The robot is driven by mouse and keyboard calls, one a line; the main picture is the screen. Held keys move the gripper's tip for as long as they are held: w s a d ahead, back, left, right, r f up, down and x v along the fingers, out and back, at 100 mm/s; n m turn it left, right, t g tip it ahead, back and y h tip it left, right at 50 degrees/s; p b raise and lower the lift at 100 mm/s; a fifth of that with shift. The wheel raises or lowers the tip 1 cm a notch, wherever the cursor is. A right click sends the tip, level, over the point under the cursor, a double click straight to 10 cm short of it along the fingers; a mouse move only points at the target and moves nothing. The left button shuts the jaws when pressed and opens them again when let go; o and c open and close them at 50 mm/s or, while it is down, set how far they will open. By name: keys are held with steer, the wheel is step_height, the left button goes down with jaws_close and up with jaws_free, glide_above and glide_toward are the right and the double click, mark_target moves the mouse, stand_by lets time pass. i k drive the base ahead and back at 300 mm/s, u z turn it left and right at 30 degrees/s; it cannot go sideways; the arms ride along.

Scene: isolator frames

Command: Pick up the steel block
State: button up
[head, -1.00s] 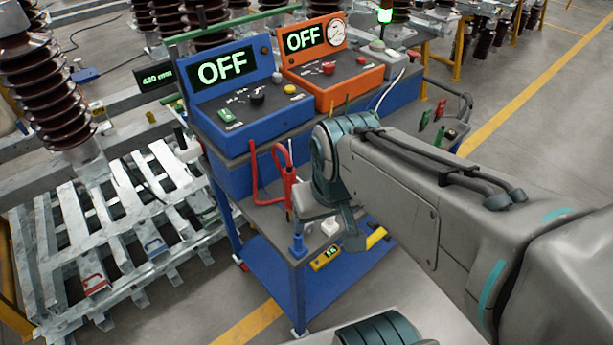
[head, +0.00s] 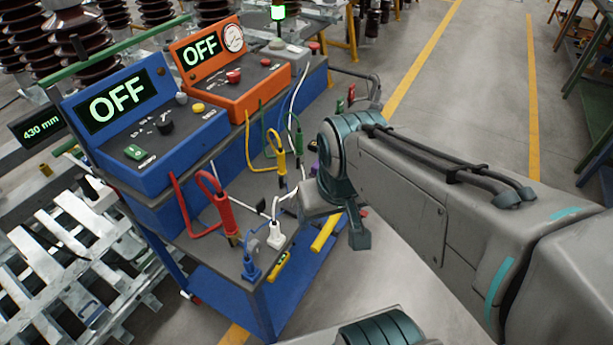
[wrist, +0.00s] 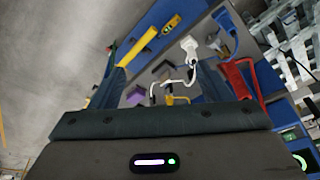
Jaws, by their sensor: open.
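My gripper (wrist: 160,80) is open in the wrist view, its two dark fingers spread wide over the cart's shelf, with nothing held. A small plain grey block (wrist: 162,69) shows between and beyond the fingers, among cables and clips; it looks like the steel block, but I cannot be sure. A purple piece (wrist: 150,100) lies closer to the gripper's body. In the head view my gripper (head: 345,222) hangs at the right edge of the cart, one dark finger pointing down. I cannot make out the steel block clearly there; my arm hides part of the shelf.
The blue cart carries a blue OFF unit (head: 150,130) and an orange OFF unit (head: 228,85). Red (head: 226,212), yellow (head: 277,142), white (head: 276,236) and blue (head: 251,267) leads stand on its shelf. A yellow tool (wrist: 165,38) lies by the edge. Open floor lies right.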

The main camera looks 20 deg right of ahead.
mark_target(290, 207)
steer(key=z, duration=1.75)
steer(key=i, duration=0.8)
steer(key=u, duration=2.6)
